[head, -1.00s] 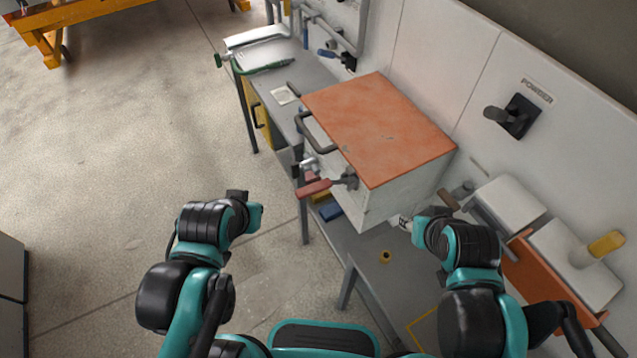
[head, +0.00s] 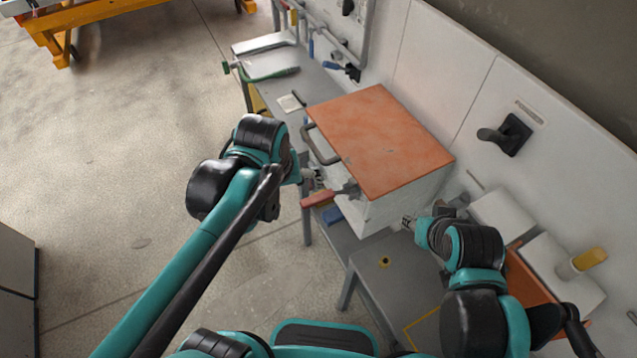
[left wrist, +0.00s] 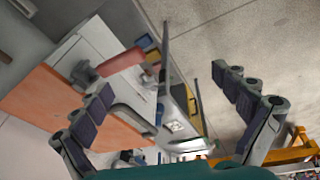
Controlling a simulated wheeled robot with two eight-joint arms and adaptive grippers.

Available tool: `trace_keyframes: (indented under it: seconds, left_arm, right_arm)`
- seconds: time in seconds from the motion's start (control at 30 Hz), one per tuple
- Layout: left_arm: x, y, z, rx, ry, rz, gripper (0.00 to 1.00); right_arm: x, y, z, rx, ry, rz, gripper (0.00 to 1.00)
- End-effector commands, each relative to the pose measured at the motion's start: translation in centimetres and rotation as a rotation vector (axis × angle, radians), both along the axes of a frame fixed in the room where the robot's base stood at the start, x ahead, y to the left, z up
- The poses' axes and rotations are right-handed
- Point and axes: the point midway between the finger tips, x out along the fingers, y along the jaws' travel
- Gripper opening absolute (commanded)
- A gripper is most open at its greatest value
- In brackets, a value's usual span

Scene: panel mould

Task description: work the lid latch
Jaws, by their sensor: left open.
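The box (head: 405,200) has an orange lid (head: 380,140) that lies shut on top, with a dark bar handle (head: 320,148) at its front edge. The lid latch is a red lever (head: 318,199) sticking out from a grey mount (head: 348,189) on the box front. My left gripper (head: 314,178) is just above and beside the red lever, partly hidden by its own wrist. In the left wrist view its fingers (left wrist: 165,82) are apart and empty, with the red lever (left wrist: 122,62) nearer the left finger. My right gripper (head: 408,222) is beside the box's right side; its jaws are too small to judge.
A blue item (head: 332,216) lies below the lever. A wall panel with a black knob (head: 505,135) stands right. Open floor lies left.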

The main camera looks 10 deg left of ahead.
Motion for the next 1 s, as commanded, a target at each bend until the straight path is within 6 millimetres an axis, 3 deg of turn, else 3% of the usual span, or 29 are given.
trace_keyframes:
  seconds: [0.03, 0.1, 0.3, 0.43, 1.0]
  left_arm:
    - [1.0, -1.4, 1.7, -0.003, 0.058, 0.038, 0.98]
    - [1.8, -3.0, 2.5, 0.002, 0.132, 0.109, 0.98]
    - [3.1, -6.3, 3.3, 0.043, 0.271, 0.257, 0.98]
    - [3.3, -7.1, 3.1, 0.059, 0.304, 0.299, 0.98]
    - [3.0, -6.6, -4.3, 0.061, 0.307, 0.306, 0.98]
  right_arm:
    - [0.0, 0.0, 1.7, 0.0, 0.0, 0.0, 0.4]
    - [0.0, 0.0, 2.8, 0.0, 0.0, 0.0, 0.4]
    - [0.0, 0.0, 4.6, 0.0, 0.0, 0.0, 0.4]
    - [0.0, 0.0, 4.9, 0.0, 0.0, 0.0, 0.4]
    - [0.0, 0.0, 2.9, 0.0, 0.0, 0.0, 0.4]
